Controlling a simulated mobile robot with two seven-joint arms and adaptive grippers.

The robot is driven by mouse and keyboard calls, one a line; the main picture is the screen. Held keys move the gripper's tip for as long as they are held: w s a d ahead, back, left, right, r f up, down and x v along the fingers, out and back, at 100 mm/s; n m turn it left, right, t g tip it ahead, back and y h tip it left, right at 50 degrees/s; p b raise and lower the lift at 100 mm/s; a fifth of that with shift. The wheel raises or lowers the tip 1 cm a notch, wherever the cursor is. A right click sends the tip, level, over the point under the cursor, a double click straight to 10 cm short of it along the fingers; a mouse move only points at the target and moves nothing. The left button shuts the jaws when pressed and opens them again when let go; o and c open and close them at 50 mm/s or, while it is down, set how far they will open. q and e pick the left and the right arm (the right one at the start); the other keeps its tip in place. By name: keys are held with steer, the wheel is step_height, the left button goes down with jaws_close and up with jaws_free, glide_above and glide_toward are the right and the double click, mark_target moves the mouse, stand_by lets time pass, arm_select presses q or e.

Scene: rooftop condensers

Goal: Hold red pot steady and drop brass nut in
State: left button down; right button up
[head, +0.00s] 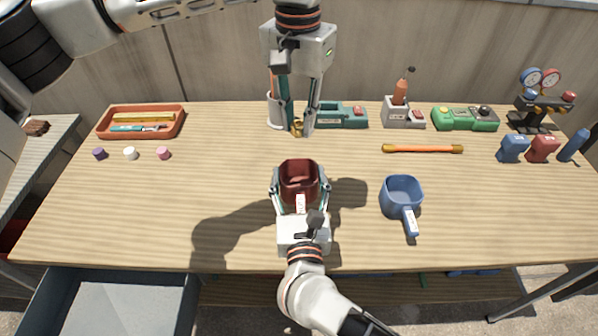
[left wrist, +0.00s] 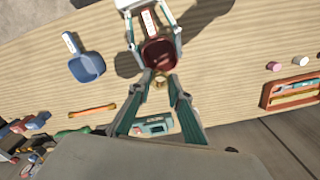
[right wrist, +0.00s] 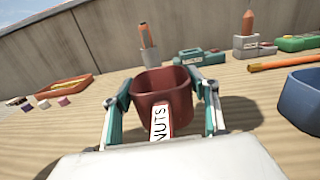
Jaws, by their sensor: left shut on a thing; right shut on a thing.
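The red pot (head: 299,177) stands upright on the table, its opening up and its handle toward the front. My right gripper (head: 297,186) is shut around it, with a finger on each side; in the right wrist view the red pot (right wrist: 162,92) shows a "NUTS" label. The brass nut (head: 297,127) is between the fingertips of my left gripper (head: 298,130), above and behind the pot. The left wrist view also shows the brass nut (left wrist: 159,82) at the fingertips, just beside the pot's rim in that picture. The inside bottom of the pot is not clear.
A blue pot (head: 402,193) stands right of the red pot. An orange-yellow rod (head: 422,149) lies behind it. A terracotta tray (head: 141,133) and small caps (head: 130,153) are at left. A teal device (head: 343,115) and green device (head: 465,118) are at the back. The front left table is clear.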

steer(key=shift+f, duration=1.55)
steer(key=shift+f, duration=0.2)
steer(key=shift+f, duration=0.25)
steer(key=o, duration=1.2)
steer(key=c, duration=1)
arm_select(q)
glide_toward(299, 162)
steer(key=s+f, duration=0.1)
steer(key=f, duration=0.1)
steer(key=s+f, duration=0.3)
steer(key=shift+f, duration=0.35)
arm_select(e)
steer(key=shift+o, duration=0.2)
